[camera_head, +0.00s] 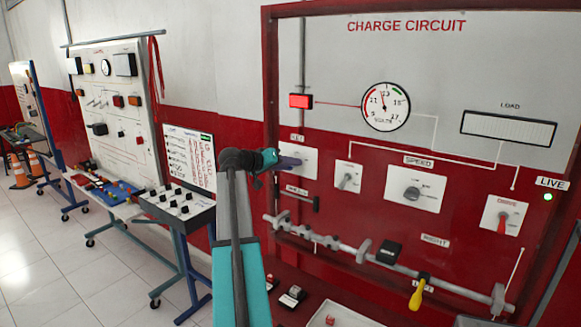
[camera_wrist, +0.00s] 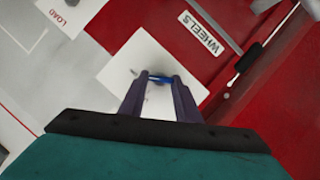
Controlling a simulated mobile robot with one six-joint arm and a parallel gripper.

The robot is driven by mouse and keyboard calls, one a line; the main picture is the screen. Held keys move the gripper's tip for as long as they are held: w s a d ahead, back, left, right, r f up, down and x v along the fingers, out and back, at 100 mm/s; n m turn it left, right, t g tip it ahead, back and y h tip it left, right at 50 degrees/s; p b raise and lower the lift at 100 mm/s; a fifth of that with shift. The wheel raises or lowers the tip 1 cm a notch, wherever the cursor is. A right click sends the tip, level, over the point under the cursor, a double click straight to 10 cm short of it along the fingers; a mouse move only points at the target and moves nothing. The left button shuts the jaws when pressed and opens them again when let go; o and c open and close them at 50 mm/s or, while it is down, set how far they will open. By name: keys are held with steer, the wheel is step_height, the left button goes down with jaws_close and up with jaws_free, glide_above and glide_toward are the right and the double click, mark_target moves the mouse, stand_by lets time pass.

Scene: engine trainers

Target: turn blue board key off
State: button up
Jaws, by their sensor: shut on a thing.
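In the wrist view, a small blue key (camera_wrist: 160,79) sits on a white square plate (camera_wrist: 135,62). The fingers of my gripper (camera_wrist: 155,82) are shut on the key and hide much of it. In the camera_head view, my gripper (camera_head: 289,163) reaches the white key plate (camera_head: 305,163) at the left of the red-framed CHARGE CIRCUIT board. The key itself is hidden there behind the gripper. I cannot tell which position the key is turned to.
To the right on the board are a small switch (camera_head: 347,182), a SPEED knob (camera_head: 412,193) and a CHARGE switch (camera_head: 502,222). A grey bar (camera_head: 330,243) runs below. A green LIVE lamp (camera_head: 548,197) is lit. Other trainer boards (camera_head: 113,120) stand at left.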

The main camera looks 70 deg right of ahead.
steer(key=n+g+b, duration=0.1)
steer(key=n, duration=0.1)
steer(key=n+g+b, duration=0.1)
steer(key=n, duration=0.1)
steer(key=shift+w+f+b, duration=0.2)
steer(key=shift+f+b, duration=0.15)
steer(key=shift+b, duration=0.05)
steer(key=n+g, duration=0.1)
steer(key=n, duration=0.1)
steer(key=n+g+h+b, duration=0.1)
steer(key=n, duration=0.1)
steer(key=shift+f+n+h, duration=0.2)
steer(key=shift+n+h, duration=0.1)
steer(key=shift+n, duration=0.1)
steer(key=o, duration=1)
steer(key=shift+o, duration=0.2)
steer(key=shift+w+a+b, duration=0.1)
steer(key=shift+b, duration=0.2)
steer(key=b+v, duration=0.3)
steer(key=v, duration=1)
steer(key=shift+w+a, duration=0.25)
